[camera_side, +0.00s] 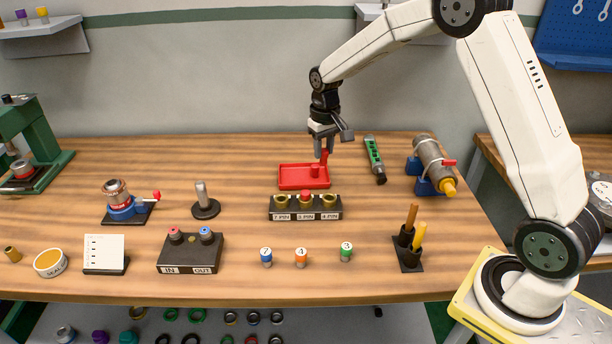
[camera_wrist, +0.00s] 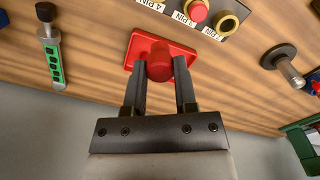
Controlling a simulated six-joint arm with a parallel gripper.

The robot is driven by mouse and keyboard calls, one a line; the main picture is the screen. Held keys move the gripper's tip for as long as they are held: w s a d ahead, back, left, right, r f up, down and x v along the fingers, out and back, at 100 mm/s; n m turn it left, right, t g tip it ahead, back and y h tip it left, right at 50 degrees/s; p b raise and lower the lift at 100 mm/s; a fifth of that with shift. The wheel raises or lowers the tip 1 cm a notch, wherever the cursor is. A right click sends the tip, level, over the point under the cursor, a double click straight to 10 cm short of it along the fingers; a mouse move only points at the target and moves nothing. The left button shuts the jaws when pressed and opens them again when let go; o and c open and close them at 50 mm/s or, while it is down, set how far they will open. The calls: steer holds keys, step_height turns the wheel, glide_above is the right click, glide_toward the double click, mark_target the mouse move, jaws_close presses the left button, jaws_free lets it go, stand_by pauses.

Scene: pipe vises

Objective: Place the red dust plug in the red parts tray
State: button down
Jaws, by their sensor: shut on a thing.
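My gripper (camera_side: 322,148) points down over the right back part of the red parts tray (camera_side: 290,183). It is shut on the red dust plug (camera_wrist: 158,62), which shows between the two fingers in the wrist view. In the side view the plug (camera_side: 315,171) shows just under the fingertips, against the tray. I cannot tell whether its lower end touches the tray floor. The tray (camera_wrist: 137,46) also shows behind the plug in the wrist view, partly hidden by it.
A black connector block (camera_side: 305,213) with labelled pin sockets stands just in front of the tray, a red cap (camera_side: 305,195) on its middle socket.

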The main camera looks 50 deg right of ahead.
steer(key=shift+w+d+f, duration=0.35)
steer(key=shift+w+f, duration=1.2)
steer(key=shift+w, duration=0.65)
steer(key=shift+w+d+f, duration=0.3)
steer(key=shift+w+f, duration=1.2)
steer(key=shift+w, duration=0.75)
steer(key=shift+w+d+f, duration=0.35)
steer(key=shift+w+f, duration=1.2)
steer(key=shift+w, duration=0.65)
steer(key=shift+w+f, duration=0.25)
steer(key=shift+f, duration=1.65)
steer(key=shift+f, duration=0.15)
steer(key=shift+c, duration=2)
jaws_free()
